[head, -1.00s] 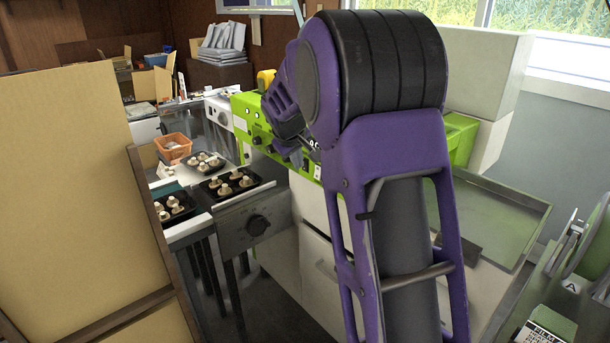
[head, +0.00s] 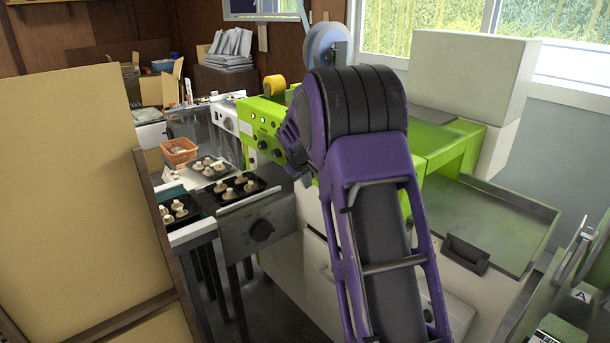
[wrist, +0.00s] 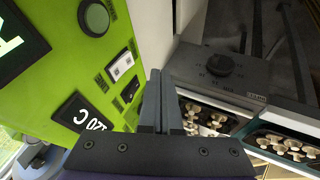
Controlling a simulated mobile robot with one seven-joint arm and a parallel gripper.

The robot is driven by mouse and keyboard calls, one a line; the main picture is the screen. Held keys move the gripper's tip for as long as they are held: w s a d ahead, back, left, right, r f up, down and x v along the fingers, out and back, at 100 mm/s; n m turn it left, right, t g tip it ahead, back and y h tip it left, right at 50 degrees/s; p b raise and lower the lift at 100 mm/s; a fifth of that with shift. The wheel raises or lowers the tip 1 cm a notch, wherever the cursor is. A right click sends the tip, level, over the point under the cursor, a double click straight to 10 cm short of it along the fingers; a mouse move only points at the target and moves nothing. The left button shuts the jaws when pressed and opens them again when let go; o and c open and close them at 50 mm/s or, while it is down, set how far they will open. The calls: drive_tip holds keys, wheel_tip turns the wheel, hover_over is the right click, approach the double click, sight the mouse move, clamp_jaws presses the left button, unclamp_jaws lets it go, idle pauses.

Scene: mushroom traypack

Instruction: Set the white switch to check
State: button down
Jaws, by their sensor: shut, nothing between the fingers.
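The white switch (wrist: 121,66) is a small white block on the green panel (wrist: 65,70) in the wrist view. A black switch (wrist: 131,90) sits just below it. My gripper (wrist: 160,76) is shut and empty, its fingers to the right of the switches and apart from the white one. I cannot tell how far they stand off the panel. In the head view, the green machine (head: 440,142) is partly behind my arm, which hides the white switch and my fingertips. The switch's position label is too small to read.
A grey box with a black dial (head: 262,230) stands in front of the machine. Black trays (head: 220,197) of mushrooms and an orange basket (head: 180,160) lie to the left.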

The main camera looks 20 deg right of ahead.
drive_tip(key=shift+w+d+f, duration=0.15)
drive_tip(key=shift+w+d, duration=0.15)
drive_tip(key=shift+d, duration=0.35)
drive_tip(key=shift+w+d+f, duration=0.2)
drive_tip(key=shift+w+d, duration=0.1)
drive_tip(key=shift+d, duration=0.35)
drive_tip(key=shift+w+d+f, duration=0.15)
drive_tip(key=shift+w+d, duration=0.15)
drive_tip(key=shift+d, duration=0.35)
drive_tip(key=shift+w+d+f, duration=0.1)
drive_tip(key=shift+d, duration=0.1)
drive_tip(key=shift+r+p, duration=0.75)
drive_tip(key=shift+r, duration=0.15)
drive_tip(key=shift+d, duration=0.1)
